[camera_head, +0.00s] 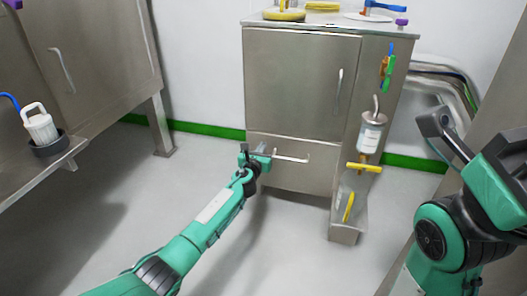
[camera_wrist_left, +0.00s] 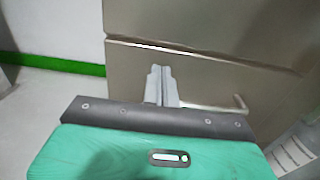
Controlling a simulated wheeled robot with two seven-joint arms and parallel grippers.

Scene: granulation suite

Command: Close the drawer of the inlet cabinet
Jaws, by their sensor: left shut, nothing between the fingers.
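The inlet cabinet (camera_head: 300,85) is a steel cabinet with a door above and a drawer (camera_head: 310,180) below, which also shows in the left wrist view (camera_wrist_left: 200,75). The drawer front looks flush or nearly flush with the door; I cannot tell whether a small gap remains. Its bar handle (camera_head: 291,159) also shows in the left wrist view (camera_wrist_left: 215,108). My left gripper (camera_head: 262,150) is shut and empty, its fingertips (camera_wrist_left: 161,72) at the drawer front by the handle's left end. Contact is unclear. My right arm is at the right edge; its jaw state is unclear.
A side panel of the cabinet carries a white-labelled canister (camera_head: 371,133) and a yellow handle (camera_head: 364,167). A steel bench (camera_head: 60,160) with a white jug (camera_head: 40,124) stands at the left. The grey floor between is clear.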

